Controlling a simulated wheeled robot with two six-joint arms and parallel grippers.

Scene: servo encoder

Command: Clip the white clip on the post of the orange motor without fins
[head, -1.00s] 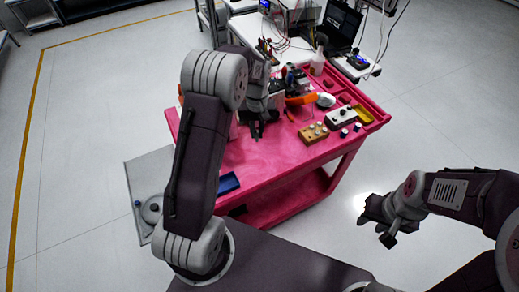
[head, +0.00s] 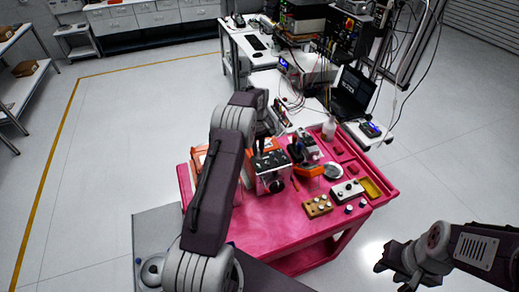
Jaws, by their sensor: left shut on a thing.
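My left gripper (head: 264,143) points down over the back of the pink cart, just behind a silver and black boxy unit (head: 271,180). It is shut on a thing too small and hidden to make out. An orange part (head: 310,170) with dark parts above it sits right of the silver unit. More orange (head: 198,160) shows at the left, partly behind my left arm. I cannot tell which orange part is the motor without fins. I cannot make out the white clip or the post. My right gripper (head: 389,272) is open and empty, off the cart at the lower right.
The pink cart (head: 265,222) has bare room at its front. A wooden block with knobs (head: 318,206), a white box with knobs (head: 347,191) and a yellow tray (head: 371,188) sit at its right. A laptop (head: 354,88) is farther back.

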